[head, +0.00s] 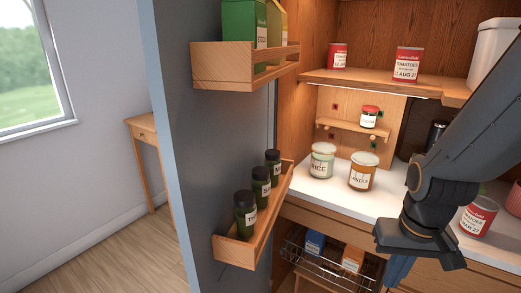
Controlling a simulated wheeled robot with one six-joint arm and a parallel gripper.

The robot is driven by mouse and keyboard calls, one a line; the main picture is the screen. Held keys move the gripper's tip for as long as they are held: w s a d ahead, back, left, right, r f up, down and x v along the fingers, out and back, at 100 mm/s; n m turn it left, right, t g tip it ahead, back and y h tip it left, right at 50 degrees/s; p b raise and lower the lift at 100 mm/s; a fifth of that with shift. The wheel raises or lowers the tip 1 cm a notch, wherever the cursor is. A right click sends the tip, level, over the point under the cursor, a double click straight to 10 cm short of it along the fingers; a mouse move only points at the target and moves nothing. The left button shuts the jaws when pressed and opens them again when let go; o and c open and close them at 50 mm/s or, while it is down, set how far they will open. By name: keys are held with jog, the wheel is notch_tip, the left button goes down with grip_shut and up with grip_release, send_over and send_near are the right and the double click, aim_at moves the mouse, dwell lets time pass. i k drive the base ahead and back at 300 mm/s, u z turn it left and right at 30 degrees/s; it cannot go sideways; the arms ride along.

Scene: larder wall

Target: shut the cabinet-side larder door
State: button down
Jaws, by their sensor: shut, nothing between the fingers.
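A blue-grey larder door (212,150) stands wide open at the left of the larder, its inner face turned toward the shelves. Its pale edge runs down the picture at the left. The door carries an upper wooden rack (222,78) with a green and a yellow box, and a lower wooden rack (236,252) with several dark jars. My gripper (398,272) points down at the lower right, in front of the worktop and right of the door, well apart from it. It is shut and empty, partly cut off by the bottom of the frame.
Jars and tins stand on the white worktop (330,190) and the upper shelf (380,84). A wire basket (325,270) with boxes sits below, between door and gripper. A small wooden table (143,130) and bare floor (120,250) lie left of the door.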

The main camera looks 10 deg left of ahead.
aim_at(214, 116)
jog(key=z, duration=1.65)
jog(key=k, duration=2.2)
jog(key=u, duration=1.4)
jog(key=i, duration=0.5)
jog(key=z, duration=0.05)
